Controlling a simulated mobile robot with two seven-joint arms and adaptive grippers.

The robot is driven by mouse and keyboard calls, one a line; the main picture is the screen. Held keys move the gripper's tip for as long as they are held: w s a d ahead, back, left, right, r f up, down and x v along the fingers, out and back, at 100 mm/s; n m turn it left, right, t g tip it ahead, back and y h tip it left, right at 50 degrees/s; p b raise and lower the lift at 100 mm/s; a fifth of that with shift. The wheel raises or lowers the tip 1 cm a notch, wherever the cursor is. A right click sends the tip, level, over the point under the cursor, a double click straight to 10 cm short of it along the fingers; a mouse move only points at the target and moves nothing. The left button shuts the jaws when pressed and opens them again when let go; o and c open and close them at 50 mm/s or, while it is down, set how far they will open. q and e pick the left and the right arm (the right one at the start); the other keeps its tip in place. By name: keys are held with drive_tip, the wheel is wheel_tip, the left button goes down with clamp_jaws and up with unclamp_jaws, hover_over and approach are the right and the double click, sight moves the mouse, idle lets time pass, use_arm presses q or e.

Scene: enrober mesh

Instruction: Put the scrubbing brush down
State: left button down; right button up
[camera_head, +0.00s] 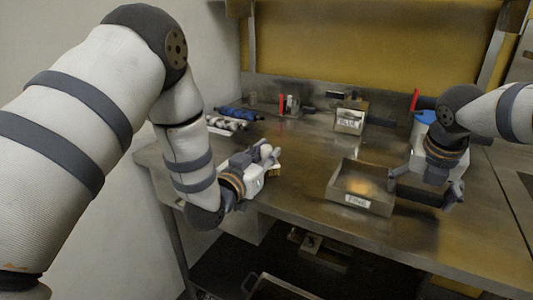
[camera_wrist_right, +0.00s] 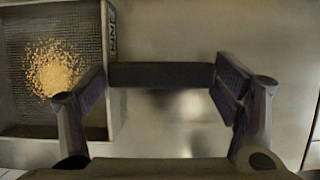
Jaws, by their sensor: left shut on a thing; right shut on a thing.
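The scrubbing brush is a dark bar (camera_wrist_right: 160,75) held crosswise between the fingers of my right gripper (camera_wrist_right: 160,92) in the right wrist view. In the head view my right gripper (camera_head: 422,187) is shut on the brush, over the steel table (camera_head: 300,205) just right of the labelled tray. I cannot tell whether the brush touches the table. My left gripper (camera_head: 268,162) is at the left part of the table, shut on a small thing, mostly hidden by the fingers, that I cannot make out.
A steel tray (camera_head: 376,208) with a label stands mid-table; the right wrist view shows golden crumbs (camera_wrist_right: 54,68) on its mesh floor. A labelled box (camera_head: 349,121) stands behind. Blue and dark items (camera_head: 240,113) lie at the back left. A blue-topped container (camera_head: 425,117) stands behind my right gripper.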

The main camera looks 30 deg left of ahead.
use_arm(q)
drive_tip(key=shift+f, duration=0.15)
drive_tip(key=c, duration=1.4)
unclamp_jaws()
